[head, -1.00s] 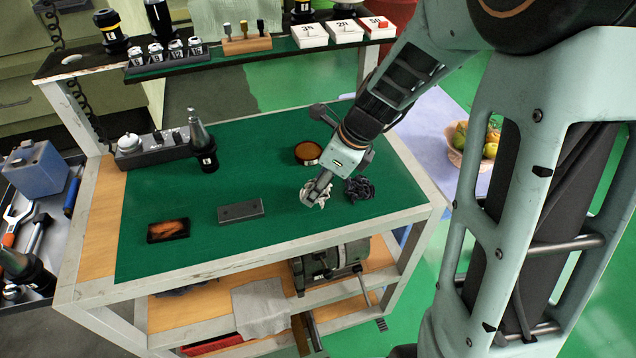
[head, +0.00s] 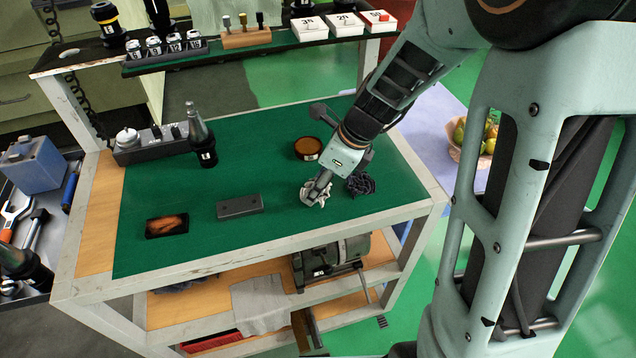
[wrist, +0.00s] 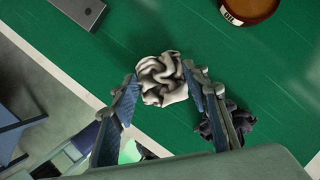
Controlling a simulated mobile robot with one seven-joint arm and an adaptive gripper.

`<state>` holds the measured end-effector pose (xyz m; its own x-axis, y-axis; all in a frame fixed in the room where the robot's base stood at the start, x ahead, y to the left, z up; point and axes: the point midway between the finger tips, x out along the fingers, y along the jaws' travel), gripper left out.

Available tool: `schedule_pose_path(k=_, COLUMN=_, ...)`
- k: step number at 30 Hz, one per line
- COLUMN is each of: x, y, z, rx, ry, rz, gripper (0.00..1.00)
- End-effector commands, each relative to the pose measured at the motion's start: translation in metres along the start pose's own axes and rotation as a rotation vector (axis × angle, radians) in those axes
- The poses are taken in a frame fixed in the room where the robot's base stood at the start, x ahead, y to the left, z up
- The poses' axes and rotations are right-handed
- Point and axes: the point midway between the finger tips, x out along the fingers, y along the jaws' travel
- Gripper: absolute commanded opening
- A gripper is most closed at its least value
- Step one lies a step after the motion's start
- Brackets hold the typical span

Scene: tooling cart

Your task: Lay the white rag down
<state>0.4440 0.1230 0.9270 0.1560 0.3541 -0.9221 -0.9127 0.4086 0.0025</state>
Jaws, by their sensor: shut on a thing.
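The white rag (head: 315,195) is a crumpled off-white bundle at the front right of the cart's green top (head: 200,260). My gripper (head: 322,181) points down at it from above and is shut on it. In the wrist view the rag (wrist: 163,82) sits between the two fingertips, with a finger against each side. It is at or very near the green surface; I cannot tell whether it touches. Its underside is hidden.
A dark crumpled rag (head: 361,184) lies close to the right of my gripper. A round amber dish (head: 307,149) stands behind. A grey block (head: 240,206) and a small dark tray (head: 167,225) lie to the left. Green surface between block and rag is clear.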

Motion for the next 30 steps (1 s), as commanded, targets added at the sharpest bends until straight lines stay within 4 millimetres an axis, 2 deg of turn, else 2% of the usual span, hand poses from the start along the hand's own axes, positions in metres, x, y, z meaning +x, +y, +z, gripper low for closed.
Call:
schedule_pose_path(k=24, x=0.0087, y=0.0000, z=-0.0037, rx=0.000, ry=0.000, rz=0.000, gripper=0.20)
schedule_pose_path(k=25, x=0.0087, y=0.0000, z=-0.0037, rx=0.000, ry=0.000, rz=0.000, gripper=0.44)
schedule_pose_path(k=30, x=0.0087, y=0.0000, z=-0.0037, rx=0.000, ry=0.000, rz=0.000, gripper=0.63)
